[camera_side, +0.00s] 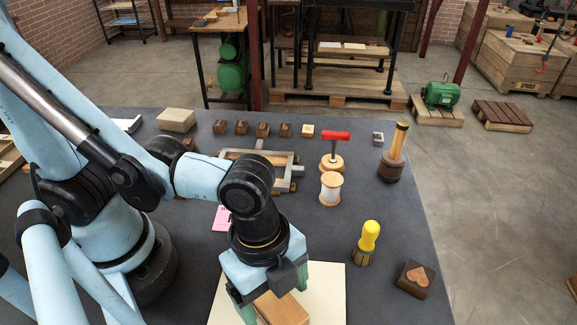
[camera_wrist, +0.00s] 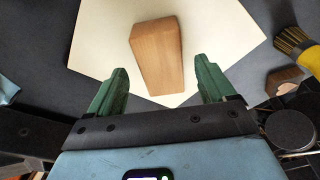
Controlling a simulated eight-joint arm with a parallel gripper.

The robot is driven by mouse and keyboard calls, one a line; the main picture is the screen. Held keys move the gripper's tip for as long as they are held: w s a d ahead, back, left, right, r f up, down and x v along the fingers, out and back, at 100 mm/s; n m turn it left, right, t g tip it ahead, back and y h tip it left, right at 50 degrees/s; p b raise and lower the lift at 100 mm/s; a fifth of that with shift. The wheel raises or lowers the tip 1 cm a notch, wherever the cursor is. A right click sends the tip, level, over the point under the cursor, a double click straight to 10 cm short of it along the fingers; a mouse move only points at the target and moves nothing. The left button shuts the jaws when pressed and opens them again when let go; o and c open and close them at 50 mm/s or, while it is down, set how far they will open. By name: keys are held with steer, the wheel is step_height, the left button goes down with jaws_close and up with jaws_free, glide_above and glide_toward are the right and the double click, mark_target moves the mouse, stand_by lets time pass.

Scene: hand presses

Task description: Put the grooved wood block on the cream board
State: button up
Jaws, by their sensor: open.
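A plain brown wood block (camera_side: 283,309) lies on the cream board (camera_side: 332,295) near the front of the table. In the wrist view the block (camera_wrist: 157,55) rests on the board (camera_wrist: 95,40), with bare board around it; I cannot make out a groove on its visible faces. My gripper (camera_side: 273,293) is low over the board, its green fingers spread to either side of the block's near end. In the wrist view my gripper (camera_wrist: 160,70) is open and empty, with gaps between both fingers and the block. My wrist hides part of the board in the side view.
A yellow-handled brush (camera_side: 367,240) and a dark block with a heart (camera_side: 415,279) stand right of the board.

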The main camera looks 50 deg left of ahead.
mark_target(268, 294)
steer(key=shift+a+r, duration=0.65)
steer(key=shift+r, duration=3.7)
steer(key=w+a+n+t+y, duration=0.1)
steer(key=w+a+n+t, duration=0.2)
steer(key=w+a+n, duration=0.4)
steer(key=w+a+n+t, duration=0.4)
steer(key=w+a+n, duration=0.2)
steer(key=a+n, duration=0.5)
steer(key=a+r, duration=0.1)
steer(key=a, duration=0.1)
steer(key=shift+w+a+y, duration=0.3)
steer(key=shift+w+y, duration=0.1)
